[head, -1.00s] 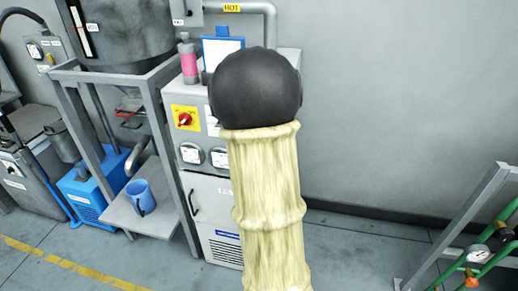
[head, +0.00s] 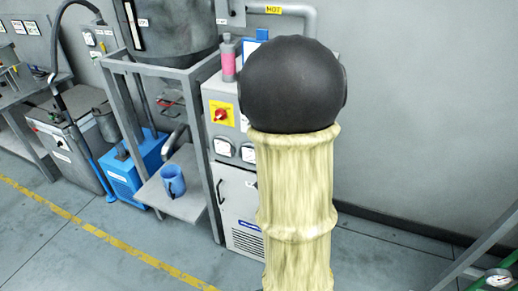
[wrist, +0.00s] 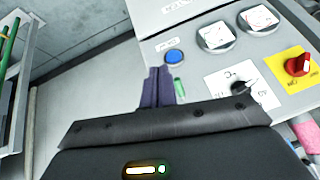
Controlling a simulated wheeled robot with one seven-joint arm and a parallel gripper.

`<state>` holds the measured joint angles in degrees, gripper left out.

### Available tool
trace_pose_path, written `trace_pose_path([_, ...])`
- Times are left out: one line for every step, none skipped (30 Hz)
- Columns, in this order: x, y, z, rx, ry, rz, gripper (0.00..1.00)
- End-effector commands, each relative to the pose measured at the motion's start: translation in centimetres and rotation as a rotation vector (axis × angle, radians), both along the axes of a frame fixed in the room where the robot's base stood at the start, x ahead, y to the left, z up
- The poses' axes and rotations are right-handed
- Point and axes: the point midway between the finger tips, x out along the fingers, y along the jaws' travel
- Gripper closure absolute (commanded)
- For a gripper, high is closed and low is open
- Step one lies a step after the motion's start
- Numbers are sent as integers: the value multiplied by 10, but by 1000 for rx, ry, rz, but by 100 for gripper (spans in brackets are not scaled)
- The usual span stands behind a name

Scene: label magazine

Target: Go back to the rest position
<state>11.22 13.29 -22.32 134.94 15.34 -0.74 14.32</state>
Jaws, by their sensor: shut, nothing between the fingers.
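My gripper (wrist: 158,86) shows in the wrist view, its two dark fingers together with nothing between them. Its fingertips stand in front of the grey control panel, just below a blue round button (wrist: 174,57); I cannot tell how far apart they are. In the head view my arm, with its pale ribbed sleeve and black rounded end, covers part of the control cabinet (head: 238,197), and the gripper is hidden behind it.
The cabinet carries a red knob on a yellow plate (head: 221,115) and dials. A blue mug (head: 173,181) stands on a grey shelf left of it. A green-framed rack (head: 500,270) is at lower right. Floor in front is clear.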

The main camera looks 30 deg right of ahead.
Motion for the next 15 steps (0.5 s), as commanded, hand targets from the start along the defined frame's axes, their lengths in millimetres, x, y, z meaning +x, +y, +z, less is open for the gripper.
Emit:
trace_pose_path([0, 0, 0, 0, 0, 0, 100])
trace_pose_path([0, 0, 0, 0, 0, 1, 100])
trace_pose_path([0, 0, 0, 0, 0, 1, 100])
trace_pose_path([1, 0, 0, 0, 0, 1, 100])
trace_pose_path([1, 1, 0, 0, 0, 2, 100])
trace_pose_path([1, 2, 0, 0, 1, 7, 100])
trace_pose_path([1, 4, 0, 2, 3, 14, 100])
trace_pose_path([2, 8, 0, 4, 7, 27, 100])
trace_pose_path([3, 16, -1, 8, 17, 53, 100])
trace_pose_path([3, 24, -1, 14, 26, 81, 100])
trace_pose_path([3, 34, -2, 20, 38, 115, 100])
trace_pose_path([3, 51, -3, 28, 57, 172, 100])
trace_pose_path([3, 65, -4, 33, 76, 224, 100])
trace_pose_path([1, 81, -4, 39, 96, 280, 100])
trace_pose_path([-2, 103, -5, 44, 126, 365, 100])
